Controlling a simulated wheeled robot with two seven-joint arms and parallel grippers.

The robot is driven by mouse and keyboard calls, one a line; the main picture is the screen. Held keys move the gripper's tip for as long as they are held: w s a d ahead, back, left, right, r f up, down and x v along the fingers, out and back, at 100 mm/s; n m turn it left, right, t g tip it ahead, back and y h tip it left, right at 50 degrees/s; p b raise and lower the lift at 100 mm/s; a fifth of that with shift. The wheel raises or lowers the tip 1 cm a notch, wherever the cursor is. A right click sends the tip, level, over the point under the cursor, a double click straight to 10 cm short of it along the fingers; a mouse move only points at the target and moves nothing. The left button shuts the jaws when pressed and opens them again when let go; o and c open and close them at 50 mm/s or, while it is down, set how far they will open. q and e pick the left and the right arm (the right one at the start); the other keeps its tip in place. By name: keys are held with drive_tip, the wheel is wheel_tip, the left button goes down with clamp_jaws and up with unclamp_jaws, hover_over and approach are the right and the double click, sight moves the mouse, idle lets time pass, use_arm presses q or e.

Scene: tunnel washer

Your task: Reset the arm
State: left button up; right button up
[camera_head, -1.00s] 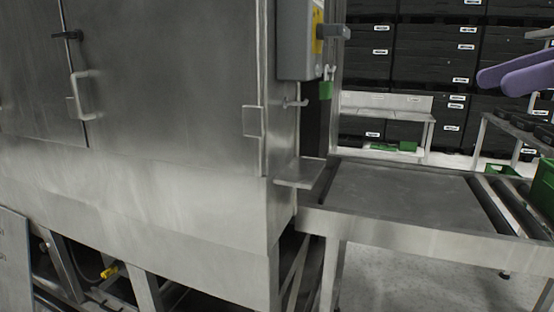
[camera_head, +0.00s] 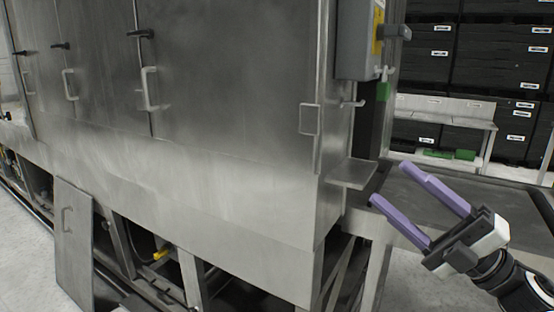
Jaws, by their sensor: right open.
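My right gripper (camera_head: 402,193) is at the lower right, in front of the metal outfeed table (camera_head: 405,187). Its two purple fingers are spread apart, with nothing between them. They point up and to the left, toward the corner of the tunnel washer (camera_head: 230,80). The black wrist of my right arm comes in from the lower right edge. My left gripper is not in view.
A small metal shelf (camera_head: 349,173) juts from the washer's corner, close to the fingers. A grey control box (camera_head: 357,40) hangs above it. A loose metal panel (camera_head: 74,245) leans at the lower left. Black crates (camera_head: 497,50) are stacked behind. Floor is clear at bottom left.

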drive_tip(key=s+d+f+m+t+h, duration=0.1)
drive_tip(key=s+f+m+h, duration=0.1)
drive_tip(key=f+m+h, duration=1.1)
drive_tip(key=s+f+m+t+h, duration=0.2)
drive_tip(key=f+m, duration=0.6)
drive_tip(key=f, duration=1.1)
drive_tip(key=s+a+f+m+g+h, duration=0.1)
drive_tip(key=s+a+f+m+g, duration=0.1)
drive_tip(key=s+f, duration=0.8)
drive_tip(key=s+a+f+m+g, duration=0.2)
drive_tip(key=s+f+m+g, duration=0.2)
drive_tip(key=s+f, duration=0.6)
drive_tip(key=s+g, duration=0.1)
drive_tip(key=g, duration=0.1)
drive_tip(key=shift+a+f+m+g+h, duration=0.2)
drive_tip(key=shift+a+m+g+h, duration=0.1)
drive_tip(key=shift+a+h, duration=0.1)
